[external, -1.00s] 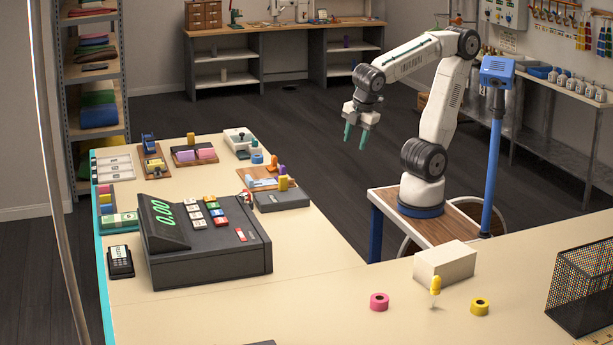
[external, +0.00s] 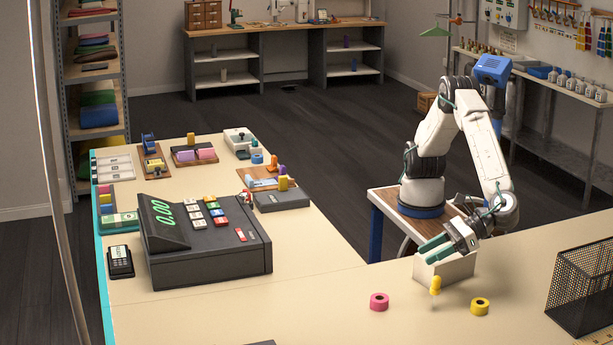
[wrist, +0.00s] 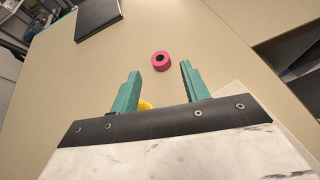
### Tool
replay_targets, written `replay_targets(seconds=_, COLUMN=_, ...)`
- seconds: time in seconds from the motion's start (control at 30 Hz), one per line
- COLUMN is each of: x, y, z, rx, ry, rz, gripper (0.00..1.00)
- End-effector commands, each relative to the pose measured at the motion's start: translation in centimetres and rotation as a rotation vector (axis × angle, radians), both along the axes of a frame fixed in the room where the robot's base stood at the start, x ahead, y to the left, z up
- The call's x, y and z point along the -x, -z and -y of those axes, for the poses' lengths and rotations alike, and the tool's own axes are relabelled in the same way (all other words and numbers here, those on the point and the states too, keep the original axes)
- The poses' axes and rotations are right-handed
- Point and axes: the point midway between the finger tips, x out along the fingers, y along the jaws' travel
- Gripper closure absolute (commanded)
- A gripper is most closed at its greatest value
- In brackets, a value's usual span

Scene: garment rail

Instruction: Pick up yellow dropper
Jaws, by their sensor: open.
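The yellow dropper (external: 435,286) stands upright on the cream counter, with a yellow bulb top and a pale, thin lower part. My gripper (external: 428,250) is just behind and above it in the external view, its green fingers apart and empty, pointing left. In the wrist view my gripper (wrist: 160,78) shows both fingers spread. A yellow bit of the dropper (wrist: 146,104) peeks out beside the left finger, near the gripper's base edge; the rest of it is hidden.
A pink tape roll (external: 379,302) lies left of the dropper and a yellow roll (external: 480,306) lies right of it. A pale box (external: 440,271) stands right behind, under my gripper. A black mesh basket (external: 584,290) is at the right.

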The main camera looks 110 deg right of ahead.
Motion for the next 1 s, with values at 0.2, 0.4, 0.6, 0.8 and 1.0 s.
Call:
replay_targets(seconds=0.2, x=4.2, y=2.3, z=-5.0, rx=0.083, ry=-0.137, rz=0.05, gripper=0.54)
replay_targets(seconds=0.4, x=2.6, y=3.1, z=-5.1, rx=0.09, ry=-0.144, rz=0.054, gripper=0.54)
replay_targets(seconds=0.6, x=1.0, y=3.7, z=-5.0, rx=0.089, ry=-0.142, rz=0.053, gripper=0.54)
replay_targets(seconds=0.8, x=-1.8, y=4.8, z=-4.9, rx=0.089, ry=-0.141, rz=0.053, gripper=0.54)
replay_targets(seconds=1.0, x=-2.8, y=5.3, z=-4.8, rx=0.088, ry=-0.143, rz=0.052, gripper=0.54)
